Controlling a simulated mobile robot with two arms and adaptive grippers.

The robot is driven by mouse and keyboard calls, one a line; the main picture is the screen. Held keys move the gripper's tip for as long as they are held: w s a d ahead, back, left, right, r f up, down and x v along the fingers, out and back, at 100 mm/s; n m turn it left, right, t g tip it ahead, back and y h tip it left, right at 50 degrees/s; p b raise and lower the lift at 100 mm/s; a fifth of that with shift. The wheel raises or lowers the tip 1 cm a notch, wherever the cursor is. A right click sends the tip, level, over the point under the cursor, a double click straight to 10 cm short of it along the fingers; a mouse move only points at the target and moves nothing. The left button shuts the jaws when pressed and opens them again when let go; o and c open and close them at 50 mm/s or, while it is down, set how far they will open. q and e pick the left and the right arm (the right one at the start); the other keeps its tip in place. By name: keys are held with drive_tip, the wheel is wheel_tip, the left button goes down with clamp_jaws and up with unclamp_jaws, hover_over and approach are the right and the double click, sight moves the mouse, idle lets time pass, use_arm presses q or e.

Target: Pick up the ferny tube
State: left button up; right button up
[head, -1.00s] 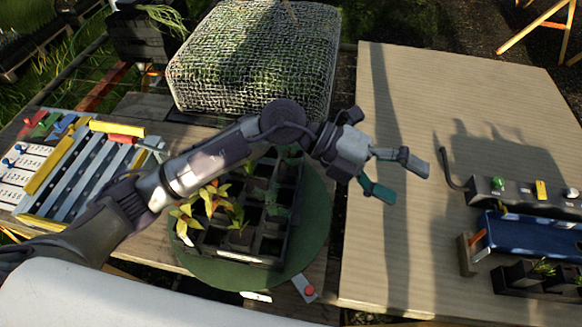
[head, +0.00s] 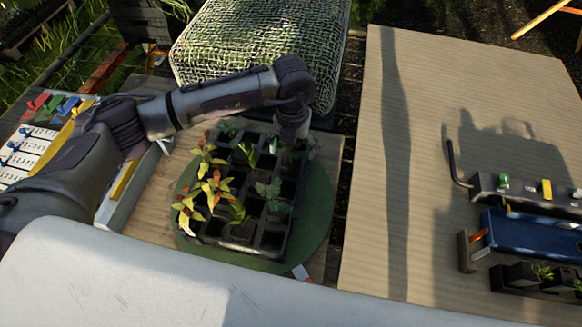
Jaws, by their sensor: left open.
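A black cell tray (head: 240,254) with seedling tubes stands on a round green mat (head: 318,205). Yellow-red plants (head: 214,188) fill its left column. Green seedlings stand in other cells, among them one with divided, lobed leaves (head: 271,194) right of centre and an upright one (head: 247,154) towards the back. Which one is the ferny tube I cannot tell for sure. My left gripper (head: 291,140) points down over the tray's back right corner, beside a green seedling there. It is open; its fingertips are mostly hidden. My right gripper is not in view.
A mesh-covered block (head: 255,45) stands close behind the tray. A numbered rack with coloured clips (head: 35,140) lies at left. The right tabletop (head: 400,200) is largely clear, with a grey device (head: 520,190) and a blue tray (head: 530,236) at its right.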

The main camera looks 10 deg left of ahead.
sight(291, 160)
use_arm(q)
drive_tip(key=f+p, duration=0.1)
drive_tip(key=f, duration=0.1)
drive_tip(key=f+p, duration=0.1)
drive_tip(key=f, duration=0.1)
drive_tip(key=shift+w+a+f, duration=0.1)
drive_tip(key=shift+a+f, duration=0.1)
drive_tip(key=shift+f, duration=0.65)
clamp_jaws()
